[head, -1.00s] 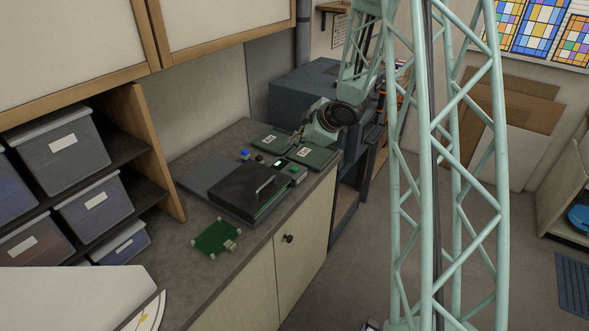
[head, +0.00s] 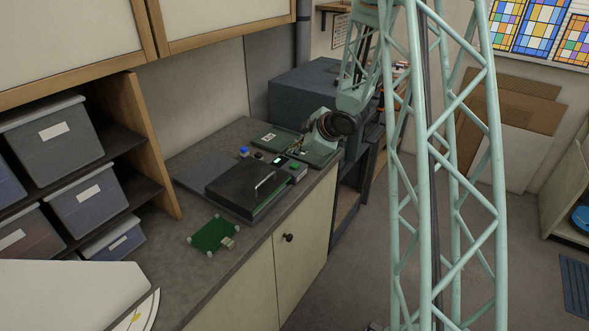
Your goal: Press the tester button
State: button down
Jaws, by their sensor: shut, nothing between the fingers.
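The tester (head: 245,187) is a dark flat box with a closed lid and a light bar handle, on the grey counter. At its far right end are a small lit green screen (head: 278,161) and a green button (head: 295,167). My gripper (head: 301,151) is shut and empty, pointing down just beyond the button. It looks apart from the button, but its fingertips are small and its exact height is unclear.
A green circuit board (head: 211,234) lies on the counter in front of the tester. Grey bins (head: 90,208) fill the left shelves. A dark cabinet (head: 300,92) stands behind.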

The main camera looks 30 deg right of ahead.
aim_at(294, 166)
jog(key=shift+f+b, duration=1.15)
jog(key=shift+f, duration=0.45)
jog(key=shift+f+b, duration=0.8)
jog(key=shift+f, duration=0.2)
dwell(1.8)
jog(key=shift+r, duration=0.25)
jog(key=shift+r+p, duration=0.75)
dwell(0.4)
jog(key=shift+r+p, duration=2)
jog(key=shift+r, duration=0.5)
jog(key=shift+r, duration=0.1)
